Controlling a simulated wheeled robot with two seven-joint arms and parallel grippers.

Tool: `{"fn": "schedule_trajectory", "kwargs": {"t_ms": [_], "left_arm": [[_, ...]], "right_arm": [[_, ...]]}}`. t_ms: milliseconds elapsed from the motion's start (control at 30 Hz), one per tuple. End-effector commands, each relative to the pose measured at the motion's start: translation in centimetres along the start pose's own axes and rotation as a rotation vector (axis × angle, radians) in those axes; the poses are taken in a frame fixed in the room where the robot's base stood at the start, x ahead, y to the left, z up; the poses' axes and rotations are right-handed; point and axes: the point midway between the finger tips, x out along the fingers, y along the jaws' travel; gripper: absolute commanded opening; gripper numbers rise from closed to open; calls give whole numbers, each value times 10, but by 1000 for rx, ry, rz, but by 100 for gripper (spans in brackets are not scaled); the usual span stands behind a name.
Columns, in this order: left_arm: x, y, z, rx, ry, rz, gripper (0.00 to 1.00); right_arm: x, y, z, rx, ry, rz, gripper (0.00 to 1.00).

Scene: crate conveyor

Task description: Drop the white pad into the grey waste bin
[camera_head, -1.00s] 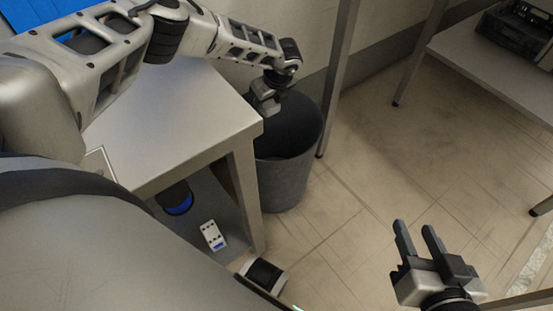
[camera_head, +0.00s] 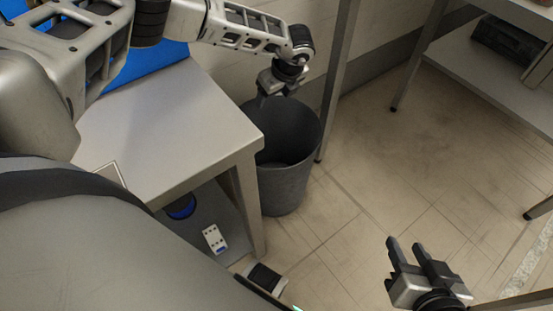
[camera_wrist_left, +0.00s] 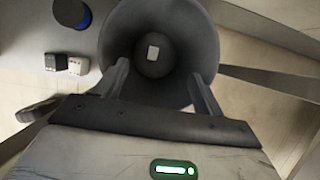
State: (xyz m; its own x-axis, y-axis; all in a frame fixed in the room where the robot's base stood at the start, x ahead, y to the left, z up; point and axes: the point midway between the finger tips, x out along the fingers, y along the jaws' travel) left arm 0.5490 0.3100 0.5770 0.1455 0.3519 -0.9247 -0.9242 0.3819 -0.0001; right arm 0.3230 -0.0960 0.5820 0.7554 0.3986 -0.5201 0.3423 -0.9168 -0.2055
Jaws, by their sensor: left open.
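The grey waste bin (camera_head: 285,185) stands on the floor beside the right end of the table. My left gripper (camera_head: 266,96) is above its mouth. In the left wrist view my left gripper (camera_wrist_left: 162,78) has its fingers apart with nothing between them, and I look down into the bin (camera_wrist_left: 190,30). The white pad (camera_wrist_left: 153,53) shows as a small pale rectangle on the bin's bottom, apart from the fingers. In the head view the bin wall hides the pad. My right gripper (camera_head: 405,242) is over the floor at lower right, empty, its fingers apart.
The grey table (camera_head: 165,125) is left of the bin. Its lower shelf holds a blue-and-black round thing (camera_head: 181,207) and a white block (camera_head: 214,239). A metal post (camera_head: 337,90) stands right behind the bin. Open floor (camera_head: 400,160) lies to the right.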

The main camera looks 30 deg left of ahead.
Motion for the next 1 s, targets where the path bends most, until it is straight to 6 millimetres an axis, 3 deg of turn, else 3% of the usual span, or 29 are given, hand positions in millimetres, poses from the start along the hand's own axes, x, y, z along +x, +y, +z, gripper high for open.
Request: {"fn": "schedule_trajectory", "kwargs": {"t_ms": [33, 100, 333, 633, 1000], "left_arm": [[-16, 0, 2, 0, 1, -2, 70], [-31, 0, 2, 0, 0, -3, 70], [-63, 0, 1, -1, 0, -1, 70], [-71, 0, 0, -1, -1, 0, 70], [-72, 0, -6, 10, 18, -1, 70]], "right_arm": [[-2, 0, -1, 2, -19, 4, 39], [-1, 2, 2, 4, -39, 9, 39], [-1, 4, 8, 7, -79, 16, 39], [1, 6, 16, 9, -106, 19, 39], [-1, 4, 9, 11, -90, 19, 39]]}}
